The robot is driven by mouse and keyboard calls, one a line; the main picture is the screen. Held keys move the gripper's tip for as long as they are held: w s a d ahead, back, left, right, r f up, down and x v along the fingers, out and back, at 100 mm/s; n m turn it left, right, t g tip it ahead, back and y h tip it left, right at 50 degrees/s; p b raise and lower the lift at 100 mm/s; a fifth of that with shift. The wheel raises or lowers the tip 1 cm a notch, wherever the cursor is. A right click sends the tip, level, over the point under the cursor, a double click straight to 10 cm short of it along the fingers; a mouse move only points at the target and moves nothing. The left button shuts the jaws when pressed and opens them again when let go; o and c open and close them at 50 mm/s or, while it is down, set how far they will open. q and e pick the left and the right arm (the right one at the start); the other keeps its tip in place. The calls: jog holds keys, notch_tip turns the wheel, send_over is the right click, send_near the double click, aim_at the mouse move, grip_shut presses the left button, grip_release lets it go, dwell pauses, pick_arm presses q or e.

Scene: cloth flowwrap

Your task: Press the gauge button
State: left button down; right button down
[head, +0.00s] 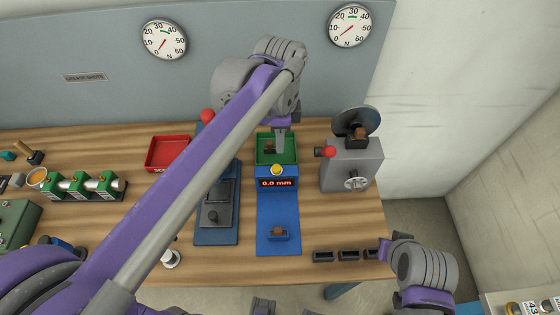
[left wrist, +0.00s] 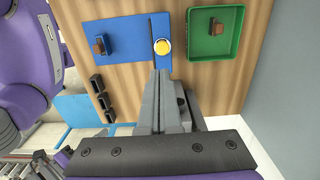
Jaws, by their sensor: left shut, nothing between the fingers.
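The gauge is a blue unit with a red display (head: 277,183) reading 0.0 mm and a round yellow button (head: 277,170) on top. A blue mat (head: 277,218) with a small brown block in a blue holder (head: 278,233) extends in front of it. In the left wrist view the yellow button (left wrist: 162,47) lies just beyond my fingertips. My left gripper (head: 281,148) is shut and empty, pointing down over the green tray behind the button. It appears apart from the button. My right arm shows at the lower right; its fingers are not visible.
The green tray (head: 263,160) holds a brown block. A grey machine (head: 352,172) with a red knob stands to the right, and a dark blue press (head: 216,235) to the left. A red tray (head: 158,165) is farther left. Small black bins (head: 348,254) line the front edge.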

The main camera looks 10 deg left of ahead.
aim_at(280, 169)
pick_arm(q)
notch_tip(280, 169, down, 9)
jog(key=shift+r, duration=0.2)
pick_arm(e)
jog(key=shift+s+f, duration=0.1)
jog(key=shift+f, duration=0.1)
